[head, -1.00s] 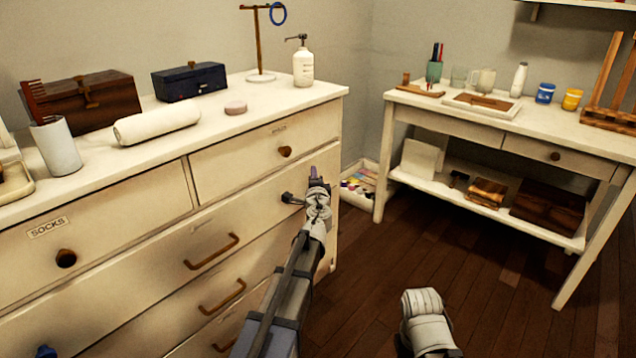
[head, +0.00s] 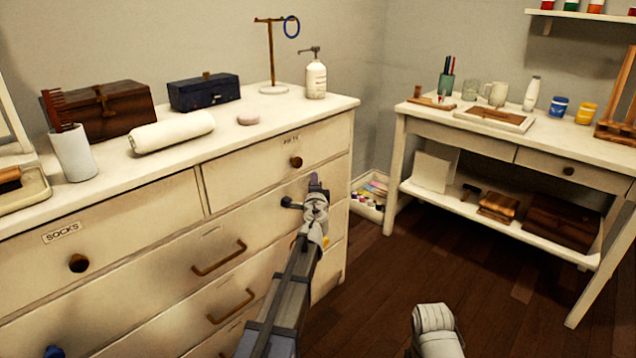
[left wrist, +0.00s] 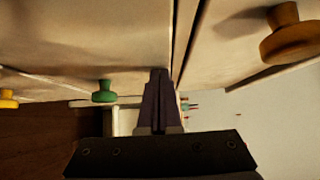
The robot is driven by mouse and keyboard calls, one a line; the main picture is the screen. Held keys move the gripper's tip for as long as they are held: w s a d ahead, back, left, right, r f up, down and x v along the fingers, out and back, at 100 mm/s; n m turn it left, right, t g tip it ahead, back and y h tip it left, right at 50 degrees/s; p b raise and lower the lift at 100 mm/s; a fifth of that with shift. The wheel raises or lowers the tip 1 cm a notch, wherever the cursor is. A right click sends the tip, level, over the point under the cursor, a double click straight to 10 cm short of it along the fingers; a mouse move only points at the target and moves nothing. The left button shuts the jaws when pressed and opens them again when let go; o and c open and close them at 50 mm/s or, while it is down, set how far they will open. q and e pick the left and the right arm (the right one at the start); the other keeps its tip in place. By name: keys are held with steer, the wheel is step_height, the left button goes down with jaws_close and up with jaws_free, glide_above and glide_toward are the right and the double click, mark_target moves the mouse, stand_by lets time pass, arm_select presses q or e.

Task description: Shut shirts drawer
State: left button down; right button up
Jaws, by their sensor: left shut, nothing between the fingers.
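The white dresser (head: 180,235) fills the left of the head view. Its upper drawers are a socks drawer (head: 120,235) and a drawer with a wooden knob (head: 296,161). A wide drawer with a bar handle (head: 220,258) lies below; its label is unreadable, and I cannot pick out the shirts drawer. My left gripper (head: 316,186) is shut and empty at the dresser's right front. In the left wrist view its dark fingers (left wrist: 158,95) point along a drawer front beside a dark seam; I cannot tell whether they touch. My right gripper is out of view.
Boxes, a white roll (head: 172,132) and a pump bottle (head: 315,78) stand on the dresser top. A white desk (head: 470,130) stands at right, with a low bin (head: 368,205) between. The wood floor ahead is clear. A green knob (left wrist: 104,92) shows in the wrist view.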

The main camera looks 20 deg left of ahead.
arm_select(q)
steer(key=shift+w+a+y, duration=0.3)
steer(key=shift+a, duration=0.45)
steer(key=s+d, duration=0.9)
steer(key=s, duration=0.2)
steer(key=shift+s, duration=0.15)
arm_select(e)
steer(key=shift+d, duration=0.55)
arm_select(q)
steer(key=shift+d, duration=0.1)
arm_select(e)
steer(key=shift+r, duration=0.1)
